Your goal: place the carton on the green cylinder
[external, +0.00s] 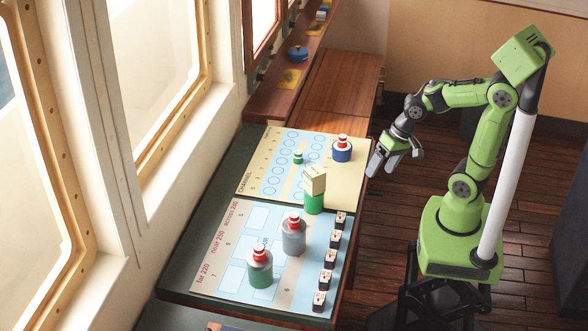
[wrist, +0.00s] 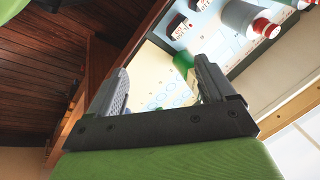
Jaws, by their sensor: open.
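The cream carton (external: 314,181) sits upright on top of the green cylinder (external: 314,204), near the middle of the boards in the external view. My gripper (external: 381,168) is open and empty, to the right of the carton and apart from it, by the table's right edge. In the wrist view the open jaws (wrist: 160,66) have nothing between them that they touch. A green piece, likely the green cylinder (wrist: 181,63), shows beyond the right finger there.
Grey (external: 293,238) and green-based (external: 260,268) bottles with red caps stand on the near board. Several small dark blocks (external: 336,239) line its right edge. A blue-based bottle (external: 342,151) and a small green piece (external: 298,157) stand on the far board. Windows border the left.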

